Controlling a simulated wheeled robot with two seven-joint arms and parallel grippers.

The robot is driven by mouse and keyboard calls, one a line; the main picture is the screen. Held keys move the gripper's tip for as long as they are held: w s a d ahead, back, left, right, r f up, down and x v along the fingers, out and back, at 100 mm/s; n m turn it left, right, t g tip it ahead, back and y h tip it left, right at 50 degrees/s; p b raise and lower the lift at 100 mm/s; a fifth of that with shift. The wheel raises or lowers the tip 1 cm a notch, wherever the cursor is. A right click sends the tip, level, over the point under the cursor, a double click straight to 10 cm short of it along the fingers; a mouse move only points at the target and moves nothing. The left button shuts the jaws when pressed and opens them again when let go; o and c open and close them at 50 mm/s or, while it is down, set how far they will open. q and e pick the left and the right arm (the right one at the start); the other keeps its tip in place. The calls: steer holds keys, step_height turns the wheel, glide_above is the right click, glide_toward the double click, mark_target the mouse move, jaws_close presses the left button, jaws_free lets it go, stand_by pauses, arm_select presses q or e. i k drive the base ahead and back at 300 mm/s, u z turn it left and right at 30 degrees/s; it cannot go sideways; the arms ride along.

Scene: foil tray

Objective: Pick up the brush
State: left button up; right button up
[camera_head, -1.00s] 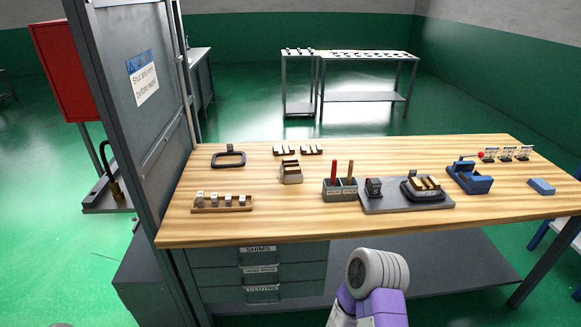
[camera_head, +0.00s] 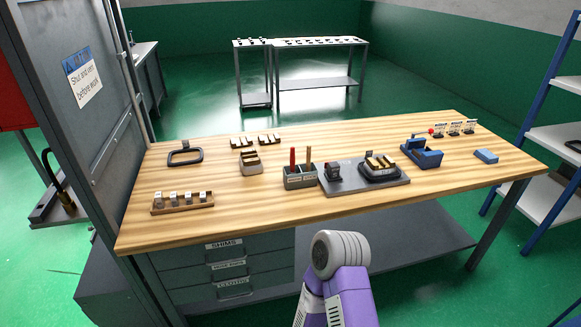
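A dark grey two-part holder (camera_head: 300,183) stands near the middle of the wooden workbench (camera_head: 240,208), with labels on its front too small to read. A red handle (camera_head: 292,157) stands upright in its left part and a tan handle (camera_head: 308,155) in its right part. Their lower ends are hidden inside the holder, so I cannot tell which one is the brush. Neither of my grippers is in view. Only a purple and grey part of one of my arms shows at the bottom, in front of the bench.
Right of the holder is a dark plate (camera_head: 350,187) with a small device and a tray of blocks. A blue fixture (camera_head: 424,154) and a blue block (camera_head: 486,156) lie farther right. A wooden rack (camera_head: 183,203) is at front left. A grey door (camera_head: 85,110) borders the bench's left end.

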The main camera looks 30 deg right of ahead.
mark_target(292, 156)
steer(key=z, duration=1.9)
steer(key=i, duration=1.6)
steer(key=u, duration=1.15)
